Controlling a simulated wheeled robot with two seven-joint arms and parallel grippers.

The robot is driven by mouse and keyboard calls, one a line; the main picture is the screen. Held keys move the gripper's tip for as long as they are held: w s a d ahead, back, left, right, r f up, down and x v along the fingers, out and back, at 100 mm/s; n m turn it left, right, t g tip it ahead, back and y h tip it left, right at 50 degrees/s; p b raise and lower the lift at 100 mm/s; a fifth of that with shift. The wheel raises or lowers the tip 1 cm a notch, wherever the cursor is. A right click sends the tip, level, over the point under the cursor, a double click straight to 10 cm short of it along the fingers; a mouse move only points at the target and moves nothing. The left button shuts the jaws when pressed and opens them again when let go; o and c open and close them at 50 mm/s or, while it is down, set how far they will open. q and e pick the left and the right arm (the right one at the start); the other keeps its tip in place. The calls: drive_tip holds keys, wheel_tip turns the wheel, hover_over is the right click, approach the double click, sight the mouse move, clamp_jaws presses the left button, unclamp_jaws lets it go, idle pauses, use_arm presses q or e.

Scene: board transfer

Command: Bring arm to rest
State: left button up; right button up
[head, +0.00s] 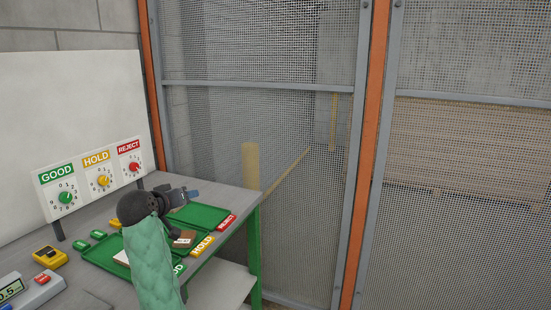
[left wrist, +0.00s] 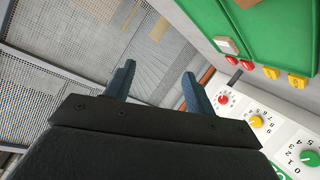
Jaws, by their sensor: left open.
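My left arm in a green padded sleeve reaches in from the bottom of the head view. My left gripper (head: 192,194) is over the far part of the table, above the green trays. In the left wrist view its two blue-grey fingers (left wrist: 157,82) stand wide apart with nothing between them. A brown board (head: 184,239) lies in the tray area by the HOLD label (head: 202,245), partly behind the arm. A pale piece (head: 122,257) shows left of the sleeve. My right gripper is in neither view.
A dial panel (head: 99,178) marked GOOD, HOLD and REJECT stands at the table's back. The REJECT-side green tray (head: 205,214) looks empty where visible. A yellow device (head: 49,257) lies at left. Mesh fencing (head: 270,120) rises beyond the table (head: 226,188).

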use_arm(q)
drive_tip(key=s+d+f+m+g, duration=0.15)
drive_tip(key=s+d+f, duration=0.25)
drive_tip(key=s+f, duration=0.55)
drive_tip(key=s+d+f+m+g, duration=0.1)
drive_tip(key=s+d+f+g, duration=0.25)
drive_tip(key=s+f, duration=0.6)
drive_tip(key=s+d+f+m+g, duration=0.15)
drive_tip(key=s+d+f, duration=0.25)
drive_tip(key=s+f, duration=0.5)
drive_tip(key=s+f+g, duration=0.2)
drive_tip(key=s+f, duration=0.5)
drive_tip(key=s, duration=0.4)
drive_tip(key=s+d+f+g+p, duration=0.1)
drive_tip(key=s+f+g, duration=0.2)
drive_tip(key=s+f, duration=0.4)
drive_tip(key=s, duration=0.4)
drive_tip(key=shift+s+d+m+y, duration=0.15)
drive_tip(key=shift+s+m+y, duration=0.15)
drive_tip(key=shift+m+y, duration=0.1)
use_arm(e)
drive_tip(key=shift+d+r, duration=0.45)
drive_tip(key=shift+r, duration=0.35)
use_arm(q)
drive_tip(key=shift+f, duration=0.1)
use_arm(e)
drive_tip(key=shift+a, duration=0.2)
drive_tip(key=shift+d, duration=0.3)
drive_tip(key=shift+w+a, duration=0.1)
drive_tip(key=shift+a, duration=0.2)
